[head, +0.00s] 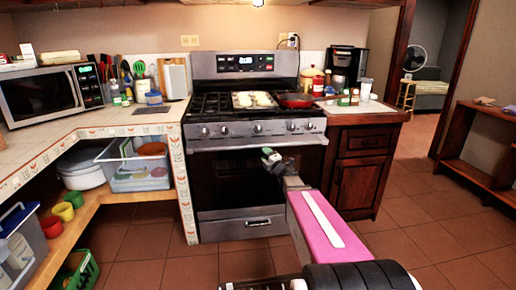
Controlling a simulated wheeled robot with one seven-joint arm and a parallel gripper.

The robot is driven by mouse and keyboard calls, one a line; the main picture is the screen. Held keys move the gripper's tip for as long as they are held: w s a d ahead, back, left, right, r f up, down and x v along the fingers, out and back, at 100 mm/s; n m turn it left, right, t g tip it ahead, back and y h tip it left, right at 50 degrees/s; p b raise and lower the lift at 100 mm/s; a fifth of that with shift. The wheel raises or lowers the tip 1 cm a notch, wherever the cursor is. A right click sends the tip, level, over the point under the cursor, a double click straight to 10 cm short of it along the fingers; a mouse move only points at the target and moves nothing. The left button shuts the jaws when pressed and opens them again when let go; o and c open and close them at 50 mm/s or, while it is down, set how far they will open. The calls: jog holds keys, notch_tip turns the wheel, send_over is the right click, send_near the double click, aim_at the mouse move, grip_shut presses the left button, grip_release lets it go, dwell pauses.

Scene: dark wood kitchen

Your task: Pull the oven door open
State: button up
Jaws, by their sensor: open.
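The oven (218,131) stands in the middle of the head view, under the cooktop. Its dark-fronted door (220,178) looks shut. The door's long bar handle (225,147) runs across the door's top edge, below the row of knobs. My gripper (268,154) is at the end of my arm, in front of the upper right half of the door, just below the handle's line. It is open, and nothing shows between its fingers. I cannot tell whether it touches the handle. My arm hides the lower right part of the door.
A drawer (225,231) sits below the oven door. A pan (296,101) and a tray of food (253,100) are on the cooktop. A tiled counter (70,129) borders the oven on the left, a dark cabinet (360,172) on the right. Tiled floor (420,235) is clear at right.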

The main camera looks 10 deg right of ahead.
aim_at(258, 147)
jog(key=x, duration=0.8)
grip_shut()
jog(key=shift+s, duration=0.2)
